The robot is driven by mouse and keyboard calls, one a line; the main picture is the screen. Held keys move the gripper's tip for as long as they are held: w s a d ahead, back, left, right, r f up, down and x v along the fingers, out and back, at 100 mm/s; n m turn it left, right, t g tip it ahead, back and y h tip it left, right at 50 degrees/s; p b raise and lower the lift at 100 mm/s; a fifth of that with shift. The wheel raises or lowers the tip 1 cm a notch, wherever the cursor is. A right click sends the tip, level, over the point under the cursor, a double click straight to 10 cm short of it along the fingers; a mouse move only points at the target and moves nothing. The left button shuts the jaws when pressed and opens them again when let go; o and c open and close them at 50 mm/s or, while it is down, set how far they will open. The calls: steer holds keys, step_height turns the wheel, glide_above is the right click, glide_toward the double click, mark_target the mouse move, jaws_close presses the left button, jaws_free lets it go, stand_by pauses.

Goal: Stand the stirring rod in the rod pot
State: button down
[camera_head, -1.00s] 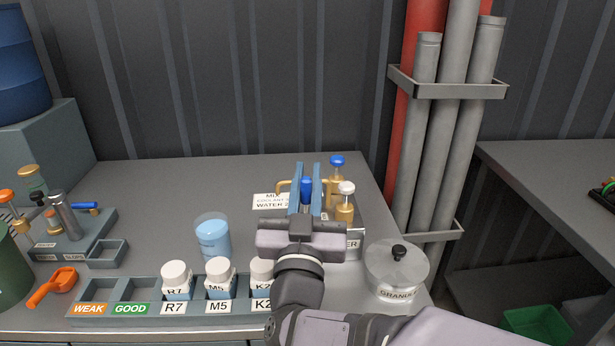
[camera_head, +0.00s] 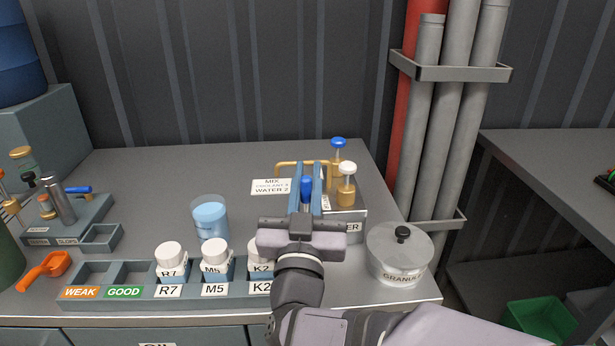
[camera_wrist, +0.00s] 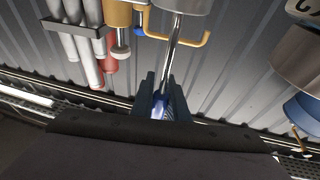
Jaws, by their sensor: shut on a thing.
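My gripper (camera_head: 306,172) is shut on the blue handle (camera_head: 306,188) of the stirring rod, over the back right of the bench, in front of the brass taps. In the wrist view, which looks upside down, the blue-ended rod (camera_wrist: 172,48) sits between my fingers (camera_wrist: 163,85), its shiny shaft running away from them. The shaft meets a grey cylinder (camera_wrist: 183,6) cut off at the picture's edge. This may be the rod pot. I cannot tell whether the shaft is inside it or in front of it. In the head view my gripper hides that spot.
Brass taps with blue (camera_head: 338,145) and white (camera_head: 347,168) knobs stand close by, with a bent yellow pipe (camera_head: 287,164). A lidded granule pot (camera_head: 398,258) is right. A beaker of blue liquid (camera_head: 210,222) and a rack of bottles (camera_head: 140,300) are left.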

steer(key=c, duration=1.6)
jaws_free()
steer(key=shift+c, duration=0.2)
steer(key=shift+r, duration=0.1)
step_height(320, 180, up, 10)
steer(key=p, duration=0.2)
